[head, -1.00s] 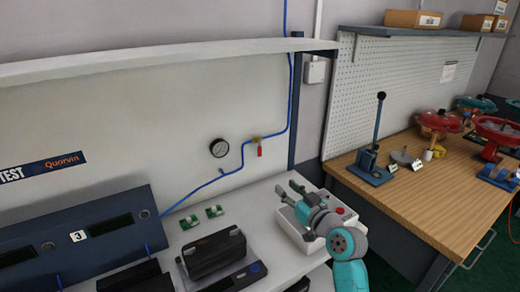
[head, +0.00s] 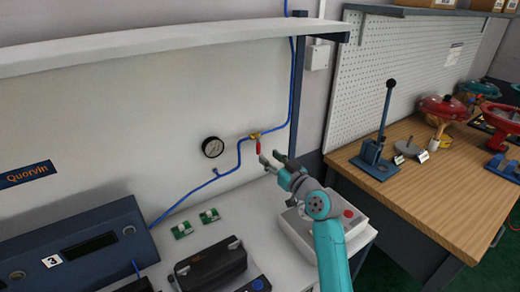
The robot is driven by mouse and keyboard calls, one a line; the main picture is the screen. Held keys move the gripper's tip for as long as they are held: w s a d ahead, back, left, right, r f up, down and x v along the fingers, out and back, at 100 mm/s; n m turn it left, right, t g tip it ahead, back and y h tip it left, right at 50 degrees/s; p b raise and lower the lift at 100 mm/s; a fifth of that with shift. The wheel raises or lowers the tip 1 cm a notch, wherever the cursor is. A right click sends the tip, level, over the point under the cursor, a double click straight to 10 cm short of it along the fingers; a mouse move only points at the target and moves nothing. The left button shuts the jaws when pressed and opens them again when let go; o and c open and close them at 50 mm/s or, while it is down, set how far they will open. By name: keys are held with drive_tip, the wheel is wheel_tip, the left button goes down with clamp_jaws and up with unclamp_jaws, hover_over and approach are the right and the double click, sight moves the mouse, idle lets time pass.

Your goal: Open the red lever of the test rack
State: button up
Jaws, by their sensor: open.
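The red lever (head: 258,147) hangs down from a brass valve (head: 255,135) on the blue air line, on the pale back panel of the test rack (head: 120,130). My gripper (head: 271,160) is raised in front of the panel, just below and right of the lever. Its two fingers are apart, with nothing visible between them. One fingertip shows close to the lever's lower end; I cannot tell whether they touch.
A round gauge (head: 212,147) sits left of the valve. A white box with a red button (head: 348,213) stands under my arm. Green circuit boards (head: 209,215) and a black device (head: 212,265) lie on the bench. A shelf (head: 170,45) runs above.

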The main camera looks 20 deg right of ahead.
sight(259, 149)
drive_tip(key=shift+x, duration=3.15)
clamp_jaws()
